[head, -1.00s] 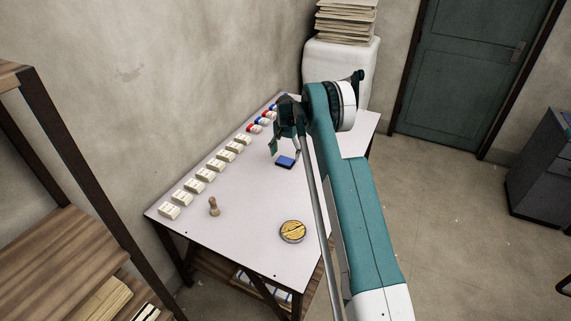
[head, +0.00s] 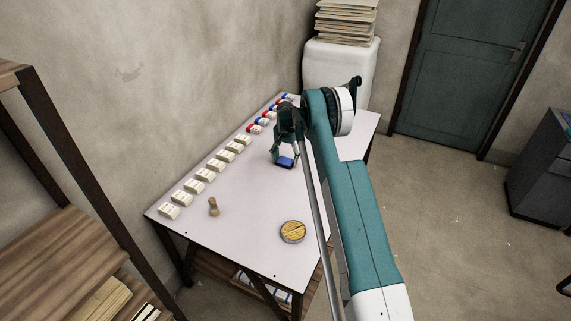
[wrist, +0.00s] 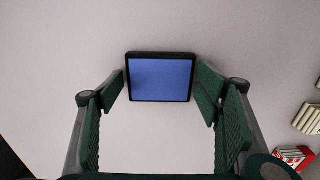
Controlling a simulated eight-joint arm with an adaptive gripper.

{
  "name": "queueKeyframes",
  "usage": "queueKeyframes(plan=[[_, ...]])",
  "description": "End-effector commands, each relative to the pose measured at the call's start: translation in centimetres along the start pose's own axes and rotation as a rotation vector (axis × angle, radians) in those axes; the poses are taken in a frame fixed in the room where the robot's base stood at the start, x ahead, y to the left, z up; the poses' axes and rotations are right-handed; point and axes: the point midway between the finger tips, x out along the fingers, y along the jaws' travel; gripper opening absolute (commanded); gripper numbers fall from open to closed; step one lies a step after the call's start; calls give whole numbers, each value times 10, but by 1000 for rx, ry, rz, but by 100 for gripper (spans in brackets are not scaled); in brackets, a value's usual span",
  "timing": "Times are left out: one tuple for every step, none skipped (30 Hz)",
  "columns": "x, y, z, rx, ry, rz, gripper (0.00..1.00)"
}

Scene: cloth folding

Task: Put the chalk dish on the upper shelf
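A small square dark-rimmed piece with a blue face (head: 286,163) lies flat on the white table (head: 250,210); it also shows in the wrist view (wrist: 161,80). A round tin with yellow contents (head: 292,231) sits near the table's front edge. No label shows which of these is the chalk dish. My gripper (head: 284,155) is over the blue piece, open, with green fingers; in the wrist view the fingers (wrist: 160,90) stand at its left and right sides, seemingly with narrow gaps. A wooden rack at the left has a top board (head: 10,74) and a lower board (head: 65,255).
A row of white blocks (head: 205,174) and red and blue pieces (head: 255,128) lines the wall side of the table. A small brown peg-like object (head: 213,206) stands at the left. The table's middle is mostly clear. Dark uprights (head: 75,160) frame the rack.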

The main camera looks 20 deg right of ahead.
Motion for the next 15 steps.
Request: queueKeyframes(plan=[[0,0,0,0,0,0,57],[0,0,0,0,0,0,53],[0,0,0,0,0,0,47],[0,0,0,0,0,0,43],[0,0,0,0,0,0,42],[0,0,0,0,0,0,39],[0,0,0,0,0,0,39],[0,0,0,0,0,0,39],[0,0,0,0,0,0,39],[0,0,0,0,0,0,39],[0,0,0,0,0,0,39],[0,0,0,0,0,0,39],[-1,0,0,0,0,0,39],[-1,0,0,0,0,0,39],[-3,0,0,0,0,0,39]])
